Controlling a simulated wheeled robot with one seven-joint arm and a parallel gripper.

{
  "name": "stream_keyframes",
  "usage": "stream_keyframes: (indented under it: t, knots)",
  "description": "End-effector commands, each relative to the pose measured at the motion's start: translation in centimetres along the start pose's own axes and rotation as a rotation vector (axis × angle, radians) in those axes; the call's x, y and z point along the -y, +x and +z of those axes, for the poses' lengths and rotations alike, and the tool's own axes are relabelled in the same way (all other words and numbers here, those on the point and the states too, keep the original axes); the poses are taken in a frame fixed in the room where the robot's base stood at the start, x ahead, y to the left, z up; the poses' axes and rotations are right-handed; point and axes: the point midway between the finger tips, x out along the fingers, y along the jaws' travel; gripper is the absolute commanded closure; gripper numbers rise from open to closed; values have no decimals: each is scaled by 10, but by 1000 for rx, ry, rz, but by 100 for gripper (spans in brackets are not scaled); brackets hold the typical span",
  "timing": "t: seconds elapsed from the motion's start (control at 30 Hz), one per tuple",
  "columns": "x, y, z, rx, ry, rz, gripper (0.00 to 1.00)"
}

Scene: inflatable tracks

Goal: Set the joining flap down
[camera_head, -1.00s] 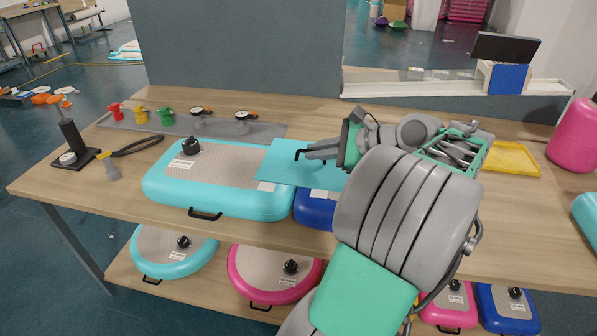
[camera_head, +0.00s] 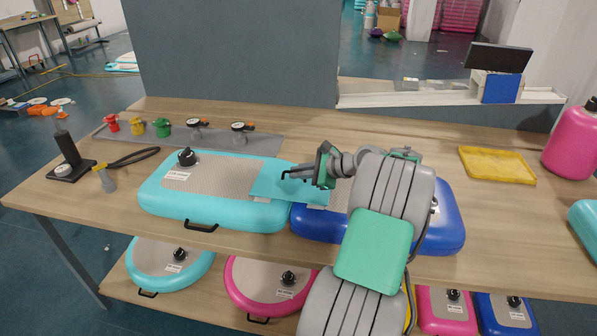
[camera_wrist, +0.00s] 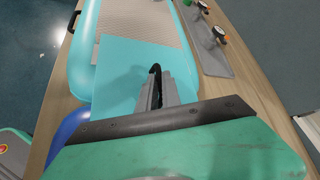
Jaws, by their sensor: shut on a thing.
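The joining flap (camera_head: 268,182) is a thin flat turquoise sheet. It spans the right end of the turquoise inflatable track (camera_head: 160,200) and the left end of the blue inflatable track (camera_head: 450,225). My gripper (camera_head: 286,176) is over the flap's right part, its dark fingertips shut on it. In the wrist view the flap (camera_wrist: 118,75) lies under the fingers (camera_wrist: 155,75), with the turquoise track (camera_wrist: 87,45) beyond and a corner of the blue track (camera_wrist: 70,132) at left. My wrist hides part of the flap, and whether it rests fully flat on both tracks is hard to tell.
A grey mat (camera_head: 225,143) behind the turquoise track carries coloured valve pieces and gauges. A hand pump (camera_head: 68,165) stands at the left. A yellow tray (camera_head: 497,166) and a pink bottle-like object (camera_head: 572,145) are at the right. More inflatables lie on the lower shelf.

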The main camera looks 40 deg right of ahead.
Motion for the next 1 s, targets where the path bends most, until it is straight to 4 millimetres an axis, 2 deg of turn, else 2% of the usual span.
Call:
stream_keyframes:
  t: [0.47, 0.5, 0.73, 1.0]
  knots:
    - [-3, 3, -4, 1, -1, -2, 100]
    - [-4, 4, -5, 1, -2, -2, 89]
    - [-4, 3, -5, 0, -2, -1, 71]
    - [-3, 3, -4, 0, -3, -2, 70]
